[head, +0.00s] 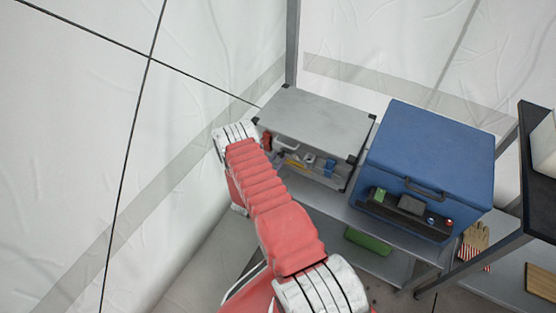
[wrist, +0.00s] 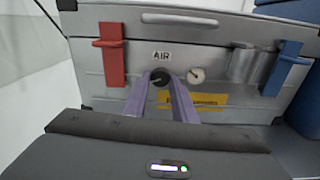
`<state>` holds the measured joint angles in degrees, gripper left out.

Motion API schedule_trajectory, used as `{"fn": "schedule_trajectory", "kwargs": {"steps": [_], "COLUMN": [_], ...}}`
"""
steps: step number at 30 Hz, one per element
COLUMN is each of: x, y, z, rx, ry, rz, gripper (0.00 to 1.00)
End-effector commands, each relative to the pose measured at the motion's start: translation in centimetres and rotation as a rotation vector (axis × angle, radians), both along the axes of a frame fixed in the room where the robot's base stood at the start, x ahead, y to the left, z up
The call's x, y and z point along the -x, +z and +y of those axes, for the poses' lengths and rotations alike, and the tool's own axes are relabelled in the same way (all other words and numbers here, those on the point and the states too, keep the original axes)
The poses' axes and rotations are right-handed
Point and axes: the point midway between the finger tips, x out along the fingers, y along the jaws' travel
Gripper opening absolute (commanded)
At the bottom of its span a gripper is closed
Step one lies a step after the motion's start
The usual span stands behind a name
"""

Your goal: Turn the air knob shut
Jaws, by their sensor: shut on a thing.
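The air knob (wrist: 160,74) is a small black round knob under the "AIR" label on the front of a grey case (wrist: 225,32). In the wrist view the two purple fingers of my gripper (wrist: 160,84) reach up to the knob, one on each side, and are shut on it. A light mark shows on the knob's face, but its exact setting is too small to read. In the head view the grey case (head: 318,118) stands on a shelf. My arm covers my gripper there, and I cannot make out the knob.
A white gauge (wrist: 196,75) sits right of the knob, above a yellow label (wrist: 205,99). A red lever (wrist: 112,55) is at left, a blue one (wrist: 281,68) at right. A blue box (head: 430,150) stands beside the case. White tent wall (head: 210,60) lies left.

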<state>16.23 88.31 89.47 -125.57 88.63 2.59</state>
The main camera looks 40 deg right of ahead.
Motion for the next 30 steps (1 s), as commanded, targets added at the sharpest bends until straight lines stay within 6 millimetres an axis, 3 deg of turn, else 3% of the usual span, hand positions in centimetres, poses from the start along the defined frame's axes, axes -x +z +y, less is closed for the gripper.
{"fn": "schedule_trajectory", "kwargs": {"steps": [30], "x": [-0.48], "y": [0.12], "z": [0.60], "rx": [-0.290], "ry": [0.012], "rz": [-0.817], "gripper": [0.02]}}
